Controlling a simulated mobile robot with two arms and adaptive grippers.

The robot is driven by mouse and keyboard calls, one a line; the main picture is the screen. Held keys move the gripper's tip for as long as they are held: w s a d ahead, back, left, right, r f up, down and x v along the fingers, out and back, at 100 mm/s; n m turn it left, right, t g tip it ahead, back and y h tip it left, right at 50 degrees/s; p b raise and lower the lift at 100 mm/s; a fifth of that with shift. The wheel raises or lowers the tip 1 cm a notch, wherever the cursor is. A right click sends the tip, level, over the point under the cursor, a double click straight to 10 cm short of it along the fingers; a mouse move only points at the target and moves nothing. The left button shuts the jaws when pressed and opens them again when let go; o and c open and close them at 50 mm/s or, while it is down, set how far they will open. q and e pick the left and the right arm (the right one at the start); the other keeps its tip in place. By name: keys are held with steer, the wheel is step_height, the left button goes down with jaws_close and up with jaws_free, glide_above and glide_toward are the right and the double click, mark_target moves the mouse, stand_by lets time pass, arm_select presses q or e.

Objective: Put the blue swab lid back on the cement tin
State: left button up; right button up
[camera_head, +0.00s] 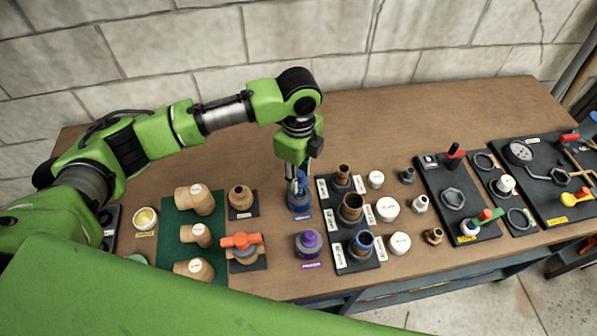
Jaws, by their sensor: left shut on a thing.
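My left gripper (300,176) reaches in from the left and points down, shut on the blue swab lid (301,184). The lid is a small blue piece, partly hidden by the fingers. Directly below it stands the dark blue cement tin (299,205), with a blue label in front of it. The lid is over the tin's top; I cannot tell whether it touches or is seated. My right gripper is not in view.
A purple-topped tin (308,242) stands just in front of the blue tin. A black tray with dark pipe fittings (350,208) is close on the right. An orange-handled valve (242,243) and a green mat (177,232) with tan fittings lie left. The wood behind is clear.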

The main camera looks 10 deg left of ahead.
arm_select(q)
steer(key=shift+f, duration=0.75)
steer(key=shift+f+b, duration=0.3)
steer(key=shift+f, duration=0.35)
steer(key=shift+f, duration=0.15)
stand_by(0.4)
steer(key=shift+f, duration=0.75)
steer(key=shift+f, duration=0.1)
stand_by(0.4)
steer(key=shift+f, duration=0.1)
